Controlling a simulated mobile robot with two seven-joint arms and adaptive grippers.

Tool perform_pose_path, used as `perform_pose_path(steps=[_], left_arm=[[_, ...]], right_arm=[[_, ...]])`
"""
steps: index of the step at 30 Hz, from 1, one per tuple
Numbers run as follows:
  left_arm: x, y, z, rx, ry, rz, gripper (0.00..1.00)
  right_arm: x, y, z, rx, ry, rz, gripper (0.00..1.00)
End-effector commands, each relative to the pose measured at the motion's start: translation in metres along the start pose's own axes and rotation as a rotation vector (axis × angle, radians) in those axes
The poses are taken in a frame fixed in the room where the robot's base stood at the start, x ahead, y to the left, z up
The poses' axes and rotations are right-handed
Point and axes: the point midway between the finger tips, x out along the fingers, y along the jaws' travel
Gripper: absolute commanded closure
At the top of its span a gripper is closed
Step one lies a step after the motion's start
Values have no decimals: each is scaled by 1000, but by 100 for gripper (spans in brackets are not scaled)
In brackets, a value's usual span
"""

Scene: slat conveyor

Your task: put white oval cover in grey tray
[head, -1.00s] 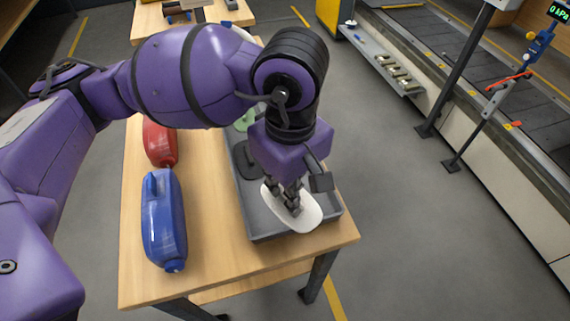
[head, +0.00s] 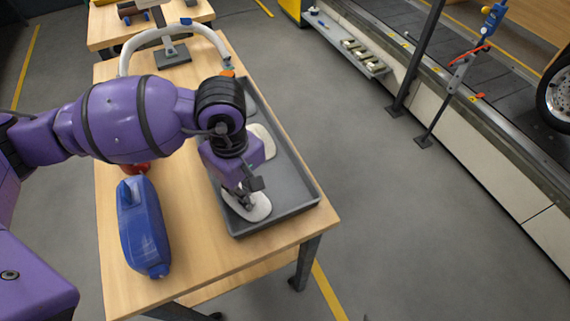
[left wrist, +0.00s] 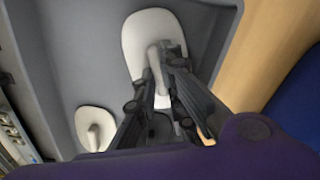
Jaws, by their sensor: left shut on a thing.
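My left gripper (head: 243,194) is shut on the raised handle of a white oval cover (head: 259,210). The cover is within the outline of the grey tray (head: 290,206), at its near left end. I cannot tell whether it touches the tray floor. In the left wrist view the fingers (left wrist: 163,85) close around the handle of the cover (left wrist: 143,28), near the tray wall. A second white cover (head: 265,137) with a handle lies farther back in the tray, and it also shows in the left wrist view (left wrist: 95,125). My right gripper is not in view.
A blue jug (head: 143,230) lies on the wooden table left of the tray. A red container (head: 135,168) behind it is mostly hidden by my arm. A white arched tube (head: 205,32) stands at the back.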

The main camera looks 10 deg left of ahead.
Motion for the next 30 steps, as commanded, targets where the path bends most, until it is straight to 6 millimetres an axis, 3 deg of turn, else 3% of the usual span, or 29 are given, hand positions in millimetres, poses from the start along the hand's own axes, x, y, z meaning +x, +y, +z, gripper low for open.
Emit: perform_pose_path(steps=[6,7,11,22,26,30], left_arm=[[6,-1,0,-1,-2,-3,100],[6,-1,0,-1,-1,-3,89],[4,-1,0,-1,-1,-2,72],[1,-1,0,-1,0,-2,72],[-12,0,0,-1,0,2,72],[-41,1,-1,-1,1,4,72]], right_arm=[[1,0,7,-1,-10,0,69],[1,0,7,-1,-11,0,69],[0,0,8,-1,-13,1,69],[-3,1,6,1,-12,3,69],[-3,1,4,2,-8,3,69],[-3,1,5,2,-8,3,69]])
